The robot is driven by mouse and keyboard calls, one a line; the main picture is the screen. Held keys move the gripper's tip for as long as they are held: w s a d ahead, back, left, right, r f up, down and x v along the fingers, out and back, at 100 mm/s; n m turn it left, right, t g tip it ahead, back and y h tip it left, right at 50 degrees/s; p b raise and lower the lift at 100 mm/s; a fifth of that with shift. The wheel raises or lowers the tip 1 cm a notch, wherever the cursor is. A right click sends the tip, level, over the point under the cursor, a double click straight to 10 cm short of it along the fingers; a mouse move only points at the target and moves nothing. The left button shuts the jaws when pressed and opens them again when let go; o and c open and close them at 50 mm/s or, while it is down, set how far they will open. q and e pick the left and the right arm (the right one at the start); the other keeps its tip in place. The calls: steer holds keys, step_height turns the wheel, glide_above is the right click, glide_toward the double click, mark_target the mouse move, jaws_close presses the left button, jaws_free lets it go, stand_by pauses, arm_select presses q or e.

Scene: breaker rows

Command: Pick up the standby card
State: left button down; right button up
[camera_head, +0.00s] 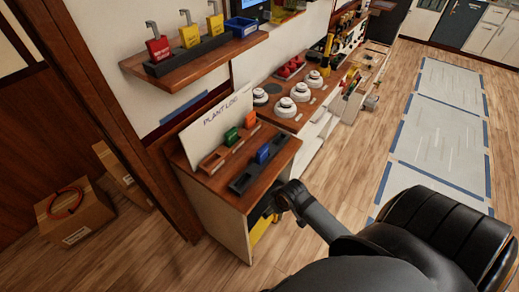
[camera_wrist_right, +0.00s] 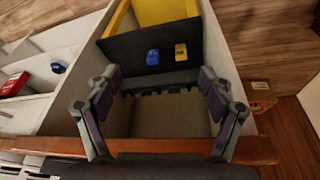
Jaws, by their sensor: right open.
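No item can be read as the standby card in either view. In the right wrist view, my right gripper (camera_wrist_right: 160,82) is open and empty, its fingers spread inside an open-fronted compartment with pale side walls (camera_wrist_right: 217,48). A black panel (camera_wrist_right: 120,50) there carries a blue piece (camera_wrist_right: 152,57) and a yellow piece (camera_wrist_right: 181,52), both beyond the fingertips. A bright yellow surface (camera_wrist_right: 163,12) lies behind the panel. In the head view, my right arm reaches the side of the wooden-topped cabinet (camera_head: 225,185); the fingertips are hidden. My left gripper is not in view.
The cabinet top holds a "PLANT LOG" board (camera_head: 215,130) and two racks with green, orange and blue pieces. A wall shelf (camera_head: 195,65) holds red and yellow padlocks and a blue bin (camera_head: 241,27). A cardboard box (camera_head: 75,213) sits left.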

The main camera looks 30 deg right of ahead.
step_height(320, 180, up, 12)
steer(key=w+a+n, duration=0.2)
steer(key=a, duration=0.1)
steer(key=n+y, duration=0.1)
steer(key=y, duration=0.1)
glide_toward(263, 148)
steer(key=shift+p+x, duration=0.5)
steer(key=shift+x, duration=2.1)
steer(key=shift+t, duration=0.3)
steer(key=p+x, duration=0.1)
steer(key=x, duration=0.3)
steer(key=shift+f, duration=0.1)
steer(key=shift+w+f, duration=0.2)
steer(key=shift+f, duration=0.25)
steer(key=c, duration=1.3)
